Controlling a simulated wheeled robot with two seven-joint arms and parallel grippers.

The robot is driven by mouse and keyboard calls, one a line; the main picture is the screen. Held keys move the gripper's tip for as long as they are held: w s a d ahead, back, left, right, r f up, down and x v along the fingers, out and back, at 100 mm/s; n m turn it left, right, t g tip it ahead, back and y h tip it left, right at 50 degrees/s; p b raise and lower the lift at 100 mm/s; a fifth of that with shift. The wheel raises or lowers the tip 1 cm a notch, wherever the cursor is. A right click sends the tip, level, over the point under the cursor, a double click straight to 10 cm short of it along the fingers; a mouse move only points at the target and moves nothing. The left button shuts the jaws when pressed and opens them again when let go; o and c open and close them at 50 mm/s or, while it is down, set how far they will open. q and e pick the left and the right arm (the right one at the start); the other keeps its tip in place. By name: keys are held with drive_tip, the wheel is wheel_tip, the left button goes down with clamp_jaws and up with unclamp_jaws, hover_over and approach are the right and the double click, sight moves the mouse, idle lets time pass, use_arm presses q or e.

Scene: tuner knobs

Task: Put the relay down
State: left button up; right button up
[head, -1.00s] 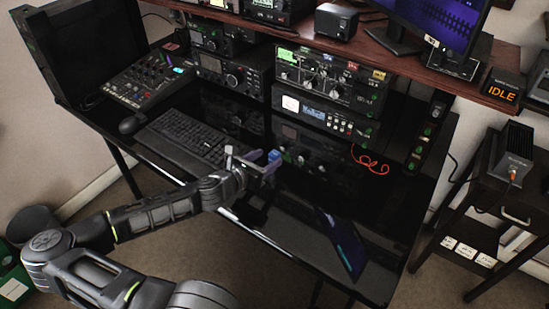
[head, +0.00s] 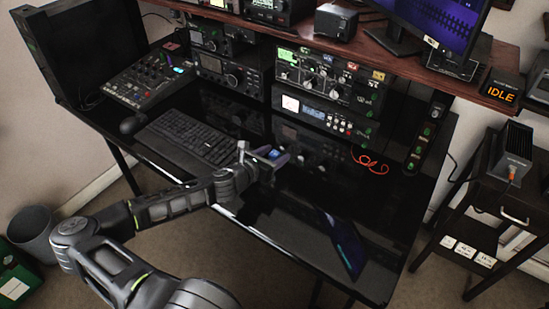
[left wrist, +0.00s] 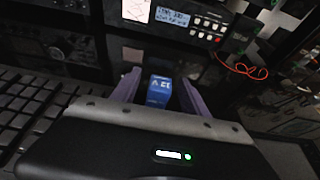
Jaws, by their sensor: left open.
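The relay is a small blue block with white print, upright between the purple fingers of my left gripper in the left wrist view (left wrist: 159,91). It also shows in the head view as a small blue spot (head: 275,154) at the gripper's tip. My left gripper (head: 271,157) is low over the glossy black desk (head: 240,195), right of the keyboard. Its fingers are open on either side of the relay, with a gap visible on the left side. The relay seems to stand on the desk, but its base is hidden by the gripper body. My right gripper is not in view.
A black keyboard (head: 188,137) lies left of the gripper, with a mouse (head: 132,124) beyond it. Stacked radio units (head: 325,112) stand behind. A red-orange cable (head: 370,162) lies to the right. A dark tablet-like panel (head: 344,243) is near the front edge.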

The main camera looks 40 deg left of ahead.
sight(275, 153)
use_arm(q)
clamp_jaws()
idle(0.4)
drive_tip(key=shift+r, duration=0.1)
wheel_tip(275, 153, up, 10)
drive_tip(key=shift+f+p, duration=0.1)
drive_tip(key=shift+p, duration=0.25)
idle(0.7)
